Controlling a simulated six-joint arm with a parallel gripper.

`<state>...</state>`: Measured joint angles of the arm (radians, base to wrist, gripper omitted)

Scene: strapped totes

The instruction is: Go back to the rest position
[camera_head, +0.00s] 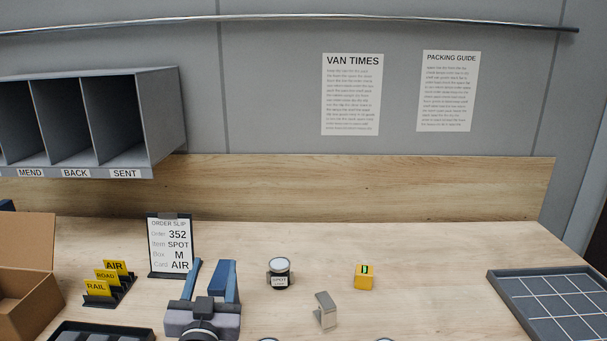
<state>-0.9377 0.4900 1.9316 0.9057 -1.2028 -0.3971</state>
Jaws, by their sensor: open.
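My gripper (212,281) is in the lower left middle of the head view, above the wooden table (440,240). Its two blue fingers stand apart with nothing between them. It is just in front of the order slip stand (171,245), which reads order 352, item SPOT, box M, card AIR. A small dark jar with a pale lid (279,272) stands to the right of the gripper, apart from it. The rest of my arm is mostly cut off by the bottom edge.
Yellow AIR, ROAD and RAIL cards (106,279) stand in a black holder at left, beside an open cardboard box (28,250). A metal bracket-like piece (325,311) and a yellow block (365,277) sit right of the jar. A gridded tray (497,283) is far right.

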